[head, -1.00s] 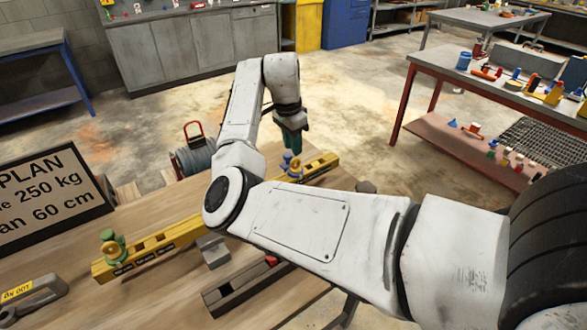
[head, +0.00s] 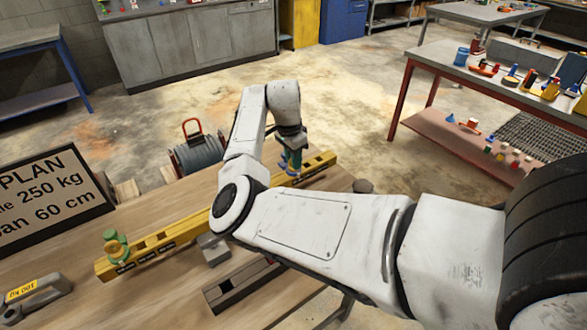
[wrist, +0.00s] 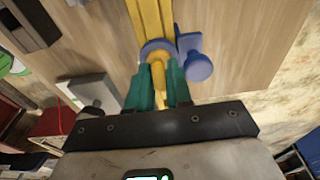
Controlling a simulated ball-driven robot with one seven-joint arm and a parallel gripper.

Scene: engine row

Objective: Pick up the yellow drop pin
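In the wrist view, a slim yellow pin (wrist: 158,76) stands between the two teal fingers of my gripper (wrist: 158,88). A blue collar (wrist: 152,46) surrounds its far part, and a blue round-ended piece (wrist: 198,68) sits beside it. The fingers lie close on both sides of the pin; whether they touch it I cannot tell. In the head view, my gripper (head: 290,163) points down over the far right part of the long yellow beam (head: 165,241). There the pin is hidden by my fingers and arm.
A green fitting (head: 116,247) stands on the beam's near left end. A grey block (head: 213,249) and a dark grey slotted holder (head: 240,286) lie in front of the beam. A sign (head: 45,195) and a cable reel (head: 198,152) stand at the left and behind.

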